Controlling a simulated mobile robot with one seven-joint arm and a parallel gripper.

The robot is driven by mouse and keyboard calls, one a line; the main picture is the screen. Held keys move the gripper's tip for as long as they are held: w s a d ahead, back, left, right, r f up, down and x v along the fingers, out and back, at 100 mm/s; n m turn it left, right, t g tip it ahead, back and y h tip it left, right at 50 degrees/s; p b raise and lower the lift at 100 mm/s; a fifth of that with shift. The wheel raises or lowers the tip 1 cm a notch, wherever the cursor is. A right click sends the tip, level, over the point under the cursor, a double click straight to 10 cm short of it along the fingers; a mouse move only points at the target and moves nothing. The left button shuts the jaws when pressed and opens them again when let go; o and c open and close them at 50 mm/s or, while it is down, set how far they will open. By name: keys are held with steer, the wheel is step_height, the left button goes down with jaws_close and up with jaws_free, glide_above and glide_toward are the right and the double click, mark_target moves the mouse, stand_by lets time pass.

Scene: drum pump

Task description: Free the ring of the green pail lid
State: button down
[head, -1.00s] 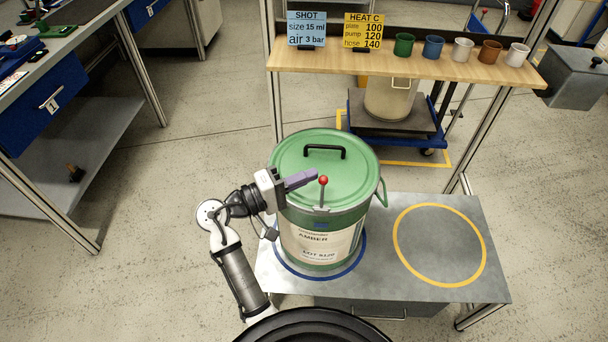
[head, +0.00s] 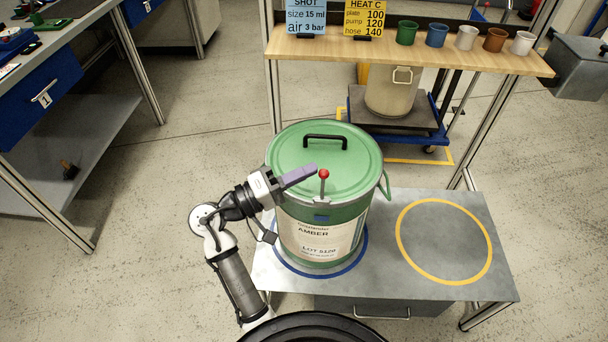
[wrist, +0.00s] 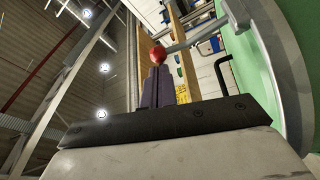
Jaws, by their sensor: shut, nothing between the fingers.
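The green pail (head: 296,225) stands upright inside the blue ring on the grey bench. Its green lid (head: 290,160) with a black handle (head: 325,139) is on top, with a rim band around its edge. A lever with a red ball knob (head: 323,174) stands up at the front of the rim. My gripper (head: 314,169) is shut and empty, its purple fingers reaching in from the left, close beside the knob. In the wrist view the red knob (wrist: 158,54) shows just beyond the fingertips; I cannot tell whether they touch.
A yellow circle (head: 404,225) on the bench at right is empty. A wooden shelf (head: 380,53) behind holds signs and several cups (head: 437,48). A beige pail (head: 390,92) stands on a cart beneath it.

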steer(key=s+m+h+b, duration=0.1)
steer(key=m+b, duration=0.1)
steer(key=s+f+m+h+b, duration=0.1)
steer(key=b, duration=0.2)
steer(key=shift+s+m+g, duration=0.2)
steer(key=shift+m+g, duration=0.1)
steer(key=shift+m, duration=0.1)
steer(key=shift+s+b, duration=0.65)
steer(key=shift+s, duration=0.25)
steer(key=shift+f, duration=0.1)
